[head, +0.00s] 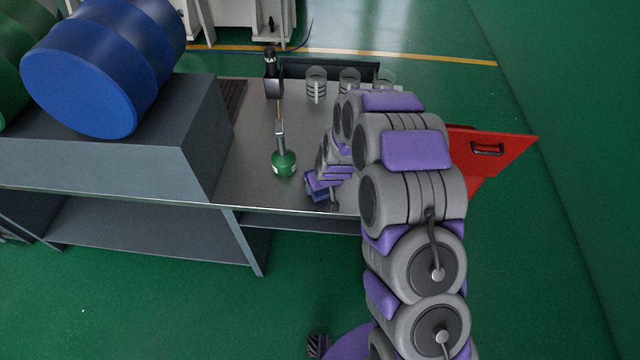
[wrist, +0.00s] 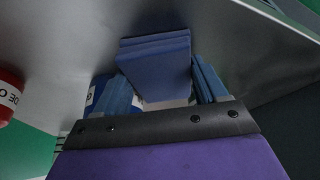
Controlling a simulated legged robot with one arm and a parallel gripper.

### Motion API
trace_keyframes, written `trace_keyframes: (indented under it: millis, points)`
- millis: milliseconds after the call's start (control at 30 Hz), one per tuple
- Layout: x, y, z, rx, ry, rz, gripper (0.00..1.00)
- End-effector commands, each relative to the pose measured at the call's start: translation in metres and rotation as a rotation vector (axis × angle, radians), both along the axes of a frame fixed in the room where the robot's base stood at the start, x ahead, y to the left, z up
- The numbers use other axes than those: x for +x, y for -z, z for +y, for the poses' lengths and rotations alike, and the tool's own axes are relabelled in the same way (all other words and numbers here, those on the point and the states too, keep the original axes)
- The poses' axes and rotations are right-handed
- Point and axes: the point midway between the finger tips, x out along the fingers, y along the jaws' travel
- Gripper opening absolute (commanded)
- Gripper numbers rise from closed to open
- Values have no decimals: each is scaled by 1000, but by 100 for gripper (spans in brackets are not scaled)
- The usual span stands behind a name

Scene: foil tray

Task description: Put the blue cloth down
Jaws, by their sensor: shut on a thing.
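The blue cloth (wrist: 155,65) shows in the wrist view as a folded, layered blue block in front of my gripper (wrist: 163,92). Blue finger-like parts stand on both sides of it, and my gripper is shut on it. In the head view my gripper (head: 322,190) is over the front part of the grey metal tabletop (head: 245,180), beside the green canister. A small blue patch shows there, mostly hidden by my arm. I cannot tell whether the cloth touches the tabletop.
A green canister with a torch nozzle (head: 284,162) stands left of my gripper. A dark bottle (head: 271,65) and glass beakers (head: 316,88) stand at the back. A red panel with a handle (head: 490,150) is at right. A red labelled object (wrist: 8,95) shows in the wrist view.

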Motion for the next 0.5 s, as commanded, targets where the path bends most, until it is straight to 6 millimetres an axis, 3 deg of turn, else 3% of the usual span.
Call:
trace_keyframes:
  millis: [300, 500]
  points:
    - [1, -38, 0, 0, 0, -5, 36]
    - [-26, -37, -7, -1, 0, 0, 36]
